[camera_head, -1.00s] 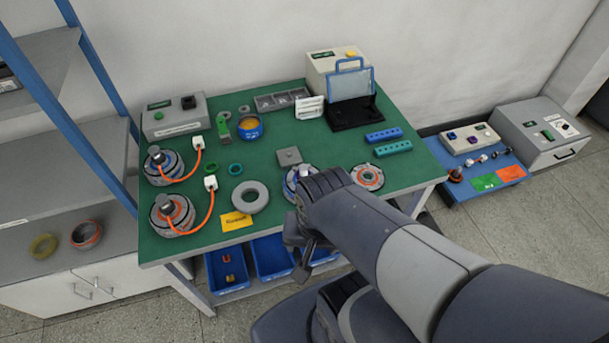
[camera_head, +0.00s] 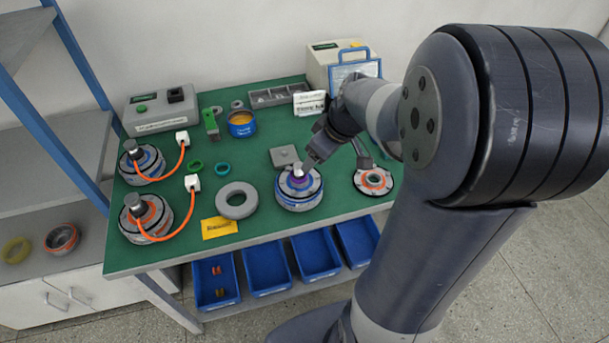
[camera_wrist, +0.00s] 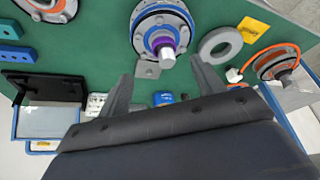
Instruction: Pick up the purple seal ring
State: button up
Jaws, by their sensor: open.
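The purple seal ring (camera_head: 299,180) sits around the metal shaft of the blue-banded hub motor (camera_head: 299,200) in the middle front of the green table. In the wrist view the purple ring (camera_wrist: 160,43) shows at top centre, partly hidden by the shaft end. The motor's flange (camera_wrist: 166,22) surrounds it. My gripper (camera_head: 340,157) is over the table, behind and to the right of this motor. In the wrist view its two fingers (camera_wrist: 159,72) are spread, with nothing held between them. The ring lies beyond the fingertips, apart from them.
A grey square block (camera_head: 285,156) lies behind the motor, a grey ring (camera_head: 237,200) to its left. An orange-ringed part (camera_head: 374,181) lies to its right. Two cabled motors (camera_head: 146,216) stand at left. A yellow card (camera_head: 219,228) lies near the front edge, above blue bins (camera_head: 316,253).

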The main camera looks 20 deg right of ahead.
jog(key=x, duration=0.5)
jog(key=f, duration=0.1)
jog(key=w+a+f, duration=0.1)
jog(key=w+f+p, duration=0.1)
jog(key=shift+a+f, duration=0.1)
jog(key=shift+a, duration=0.3)
jog(key=shift+w+a+f, duration=0.1)
jog(key=shift+w+f, duration=0.2)
jog(key=shift+f, duration=0.35)
jog(key=shift+c, duration=0.4)
